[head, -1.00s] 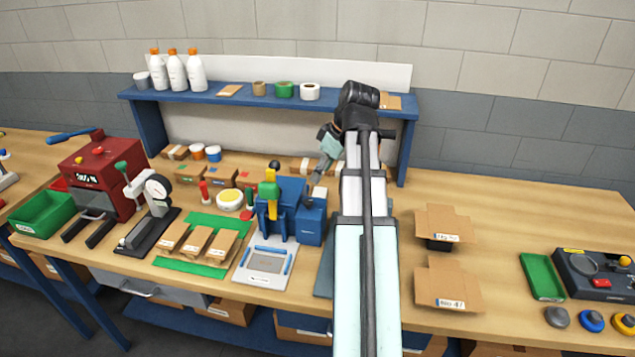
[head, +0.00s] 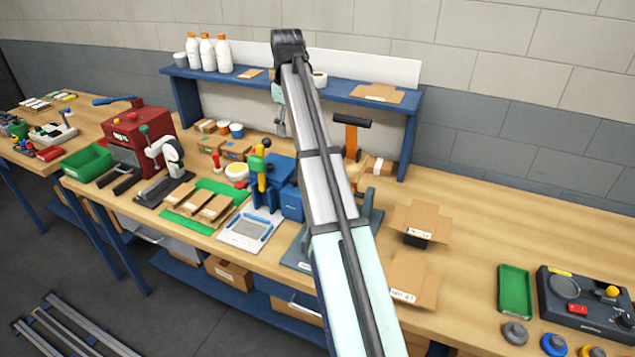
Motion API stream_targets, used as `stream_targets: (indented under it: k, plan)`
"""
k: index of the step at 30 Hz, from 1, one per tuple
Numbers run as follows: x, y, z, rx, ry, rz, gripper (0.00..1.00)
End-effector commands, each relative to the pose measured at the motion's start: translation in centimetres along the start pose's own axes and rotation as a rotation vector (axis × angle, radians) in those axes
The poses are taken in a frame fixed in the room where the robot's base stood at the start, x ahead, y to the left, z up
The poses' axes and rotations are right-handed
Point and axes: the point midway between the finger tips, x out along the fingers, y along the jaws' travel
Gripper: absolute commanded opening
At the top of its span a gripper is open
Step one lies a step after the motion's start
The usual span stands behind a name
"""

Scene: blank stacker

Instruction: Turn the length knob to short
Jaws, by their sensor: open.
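The blue machine (head: 284,172) stands mid-bench, with a yellow upright (head: 261,182), a green part (head: 255,163) on it and a black ball (head: 266,144) behind. I cannot tell which part is the length knob; no short or long marking is readable. My gripper (head: 281,130) hangs small and far off above the back of this machine, left of my long forearm. It is open, with nothing seen in it, and looks apart from the machine. My forearm hides part of the machine's right side and the bench there.
A white-and-blue tray (head: 246,231) lies before the machine, with cardboard pieces on a green mat (head: 172,218) to its left. A shelf (head: 345,93) with bottles stands behind. An orange stand with a black handle (head: 351,122) is at right. Open cartons (head: 420,222) are further right.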

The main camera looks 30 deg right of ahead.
Motion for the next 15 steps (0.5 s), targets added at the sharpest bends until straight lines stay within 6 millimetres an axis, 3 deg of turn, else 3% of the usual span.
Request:
stream_targets:
  k: [8,15]
  plan:
    - [0.8,0.4,0.6,0.09,-0.032,0.006,0.55]
    - [4.3,0.3,0.8,0.088,-0.032,0.004,0.55]
